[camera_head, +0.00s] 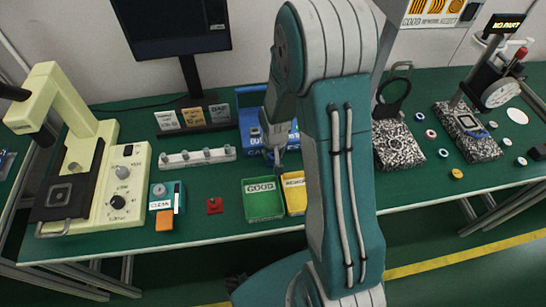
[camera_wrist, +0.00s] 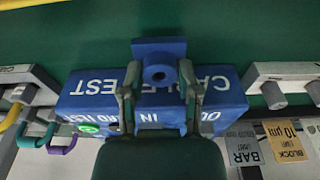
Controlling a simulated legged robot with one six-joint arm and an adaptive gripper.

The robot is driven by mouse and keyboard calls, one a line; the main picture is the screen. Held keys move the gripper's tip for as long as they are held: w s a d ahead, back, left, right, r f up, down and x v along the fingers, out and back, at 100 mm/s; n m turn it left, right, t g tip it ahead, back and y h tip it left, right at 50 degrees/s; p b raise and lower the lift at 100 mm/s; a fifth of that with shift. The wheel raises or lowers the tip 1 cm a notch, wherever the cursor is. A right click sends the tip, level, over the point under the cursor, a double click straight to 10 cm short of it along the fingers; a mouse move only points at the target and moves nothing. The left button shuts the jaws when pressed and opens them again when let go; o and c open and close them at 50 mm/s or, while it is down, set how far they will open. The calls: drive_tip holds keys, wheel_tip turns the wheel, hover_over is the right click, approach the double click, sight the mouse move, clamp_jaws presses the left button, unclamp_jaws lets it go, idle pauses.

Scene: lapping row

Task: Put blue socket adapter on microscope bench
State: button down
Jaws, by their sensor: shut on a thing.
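The blue socket adapter (camera_wrist: 160,50), a dark blue square plate with a round holed boss, shows in the wrist view between my fingertips. My gripper (camera_wrist: 159,76) is shut on it. Behind it is a blue cable tester (camera_wrist: 75,100) with white lettering; I cannot tell whether the adapter touches it. In the head view my gripper (camera_head: 277,158) is in front of the tester (camera_head: 249,122), and I cannot make out the adapter. No bench is labelled as the microscope bench; a cream machine (camera_head: 108,185) with an overhanging head stands on the green bench (camera_head: 215,230) at left.
Green (camera_head: 264,208) and yellow (camera_head: 294,200) bins sit below my gripper. A white rail (camera_head: 197,157) with several knobs, a teal device (camera_head: 166,195) and a red piece (camera_head: 214,205) are left. Speckled blocks (camera_head: 398,146) and small discs stand right. My arm hides the bench's middle.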

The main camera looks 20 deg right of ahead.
drive_tip(key=shift+d+f, duration=0.5)
drive_tip(key=shift+f, duration=0.35)
drive_tip(key=shift+a, duration=0.2)
drive_tip(key=shift+c, duration=1.6)
unclamp_jaws()
drive_tip(key=shift+a, duration=0.25)
drive_tip(key=shift+f, duration=0.1)
drive_tip(key=shift+d, duration=0.25)
drive_tip(key=s+a+r+t, duration=0.1)
drive_tip(key=s+r, duration=0.2)
drive_tip(key=r, duration=0.5)
drive_tip(key=s+a+r+n, duration=0.1)
drive_tip(key=s+r, duration=0.1)
drive_tip(key=r, duration=0.6)
drive_tip(key=s+a+r+t, duration=0.1)
drive_tip(key=s+a+r, duration=0.15)
drive_tip(key=r, duration=0.55)
drive_tip(key=s+a+r+n+t, duration=0.1)
drive_tip(key=s+r, duration=0.6)
drive_tip(key=s, duration=0.4)
drive_tip(key=shift+s+a+r+n+t, duration=0.25)
drive_tip(key=shift+a+n+t, duration=0.05)
drive_tip(key=shift+a+t, duration=0.1)
